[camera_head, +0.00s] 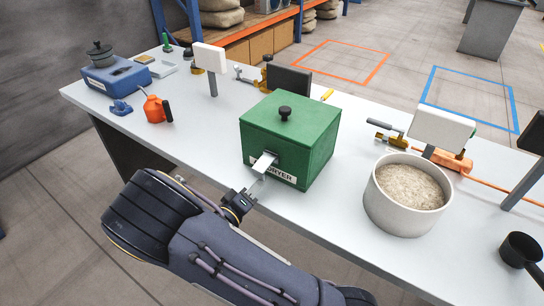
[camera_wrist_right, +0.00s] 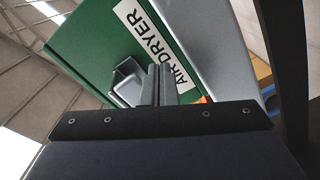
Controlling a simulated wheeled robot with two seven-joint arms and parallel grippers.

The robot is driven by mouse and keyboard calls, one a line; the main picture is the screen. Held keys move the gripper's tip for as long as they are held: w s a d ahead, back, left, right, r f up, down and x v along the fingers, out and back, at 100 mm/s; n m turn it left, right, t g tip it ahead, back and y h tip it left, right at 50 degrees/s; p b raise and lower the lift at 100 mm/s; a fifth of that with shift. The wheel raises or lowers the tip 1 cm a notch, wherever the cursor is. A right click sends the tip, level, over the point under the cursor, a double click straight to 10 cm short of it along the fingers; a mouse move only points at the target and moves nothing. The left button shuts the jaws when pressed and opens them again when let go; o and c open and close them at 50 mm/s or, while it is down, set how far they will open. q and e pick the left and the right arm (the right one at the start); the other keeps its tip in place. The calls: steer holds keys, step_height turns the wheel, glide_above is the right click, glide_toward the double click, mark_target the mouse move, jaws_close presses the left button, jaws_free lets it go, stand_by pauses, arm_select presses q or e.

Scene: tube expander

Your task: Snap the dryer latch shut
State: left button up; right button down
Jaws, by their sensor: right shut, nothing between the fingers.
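The green dryer box (camera_head: 292,137) stands on the white table, with a black knob on its lid and an "AIR DRYER" label low on its front. Its metal latch (camera_head: 263,162) juts out from the front face, above the label. In the right wrist view the latch (camera_wrist_right: 127,80) is a grey bracket-like piece just left of my fingers. My right gripper (camera_head: 256,188) is shut and empty, in front of the dryer just below the latch. The closed fingers show in the wrist view (camera_wrist_right: 157,84), partly over the label. I cannot tell whether they touch the latch. My left gripper is out of view.
A pot of grainy material (camera_head: 407,193) stands right of the dryer, with a black scoop (camera_head: 521,250) further right. An orange bottle (camera_head: 155,109) and a blue device (camera_head: 116,78) are on the left.

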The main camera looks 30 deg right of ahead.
mark_target(259, 178)
steer(key=shift+r, duration=0.15)
steer(key=shift+s+a+r, duration=0.2)
steer(key=shift+a+r, duration=0.35)
stand_by(0.5)
steer(key=shift+s+a+r+p, duration=0.15)
steer(key=shift+a+r+p, duration=0.25)
steer(key=shift+r, duration=0.1)
steer(key=shift+d, duration=0.1)
steer(key=shift+s+a+r+p, duration=0.15)
steer(key=shift+a+r+p, duration=0.15)
steer(key=shift+r, duration=0.5)
